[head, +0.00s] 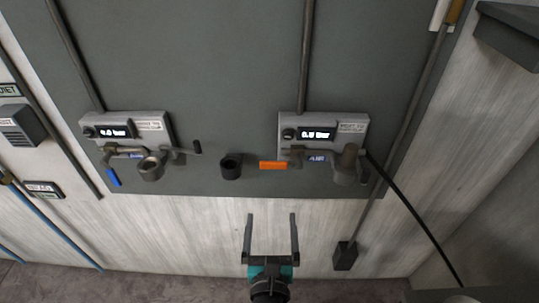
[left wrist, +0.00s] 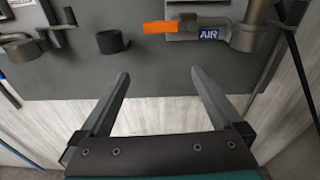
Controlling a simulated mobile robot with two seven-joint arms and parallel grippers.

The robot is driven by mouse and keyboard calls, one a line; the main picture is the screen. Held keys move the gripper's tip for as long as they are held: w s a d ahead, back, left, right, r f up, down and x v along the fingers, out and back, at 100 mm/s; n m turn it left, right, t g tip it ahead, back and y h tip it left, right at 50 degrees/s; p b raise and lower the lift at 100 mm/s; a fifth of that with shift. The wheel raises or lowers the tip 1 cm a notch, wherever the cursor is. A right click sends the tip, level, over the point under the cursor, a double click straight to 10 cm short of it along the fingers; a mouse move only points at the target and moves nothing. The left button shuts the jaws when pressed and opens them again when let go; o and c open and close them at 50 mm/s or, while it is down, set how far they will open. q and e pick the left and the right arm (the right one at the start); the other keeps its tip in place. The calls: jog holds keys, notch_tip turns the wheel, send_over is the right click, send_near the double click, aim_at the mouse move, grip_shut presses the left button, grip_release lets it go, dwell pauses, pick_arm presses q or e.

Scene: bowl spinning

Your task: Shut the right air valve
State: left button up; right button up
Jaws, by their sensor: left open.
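The right air valve has an orange lever (head: 273,165) that points left and lies about level, below the right gauge unit (head: 324,126). The gauge display seems to read 0.0 bar. A blue AIR label sits beside the lever. The orange lever also shows in the left wrist view (left wrist: 160,28), at the top, beyond the fingertips. My left gripper (head: 271,215) is open and empty, below the lever and apart from it. Its fingers point up toward the panel, and they also show in the left wrist view (left wrist: 158,75). My right gripper is not in view.
A left gauge unit (head: 127,126) has a blue lever (head: 113,177) hanging down. A dark round holder (head: 231,166) sits left of the orange lever. A black hose (head: 414,217) runs down at the right. The light wall below the panel is mostly clear.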

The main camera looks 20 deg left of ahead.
aim_at(274, 167)
pick_arm(q)
jog(key=shift+m+t, duration=0.3)
jog(key=shift+t, duration=0.2)
jog(key=r+x, duration=0.1)
jog(key=x, duration=0.4)
jog(key=r+x, duration=0.1)
jog(key=x, duration=0.4)
jog(key=r+x, duration=0.1)
jog(key=x, duration=0.4)
jog(key=shift+r, duration=0.15)
grip_shut()
